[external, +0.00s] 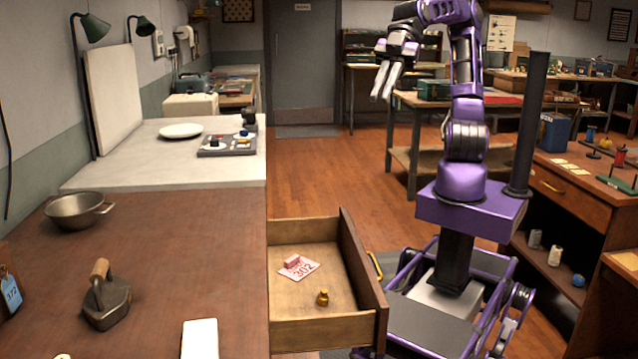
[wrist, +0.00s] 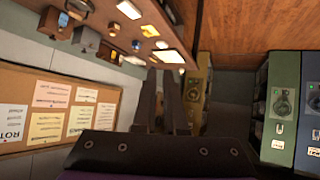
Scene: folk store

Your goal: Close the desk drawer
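The desk drawer (external: 378,318) is pulled well out from the right side of the brown desk (external: 150,265) in the external view. It has a yellow handle (external: 374,266) on its front, which faces my base. Inside lie a pink tag marked 302 (external: 299,268) and a small amber bottle (external: 323,298). My gripper (external: 381,96) is raised high, above and behind the drawer and far from it. Its fingers are a little apart with nothing between them. The fingers also show in the wrist view (wrist: 160,72), where the drawer is not seen.
An iron (external: 106,303) and a metal pan (external: 75,211) stand on the desk. A white counter (external: 130,172) adjoins it. A workbench (external: 460,105) stands behind my arm, and a shelf unit (external: 570,205) is at the right. Open wooden floor (external: 320,180) lies beyond the drawer.

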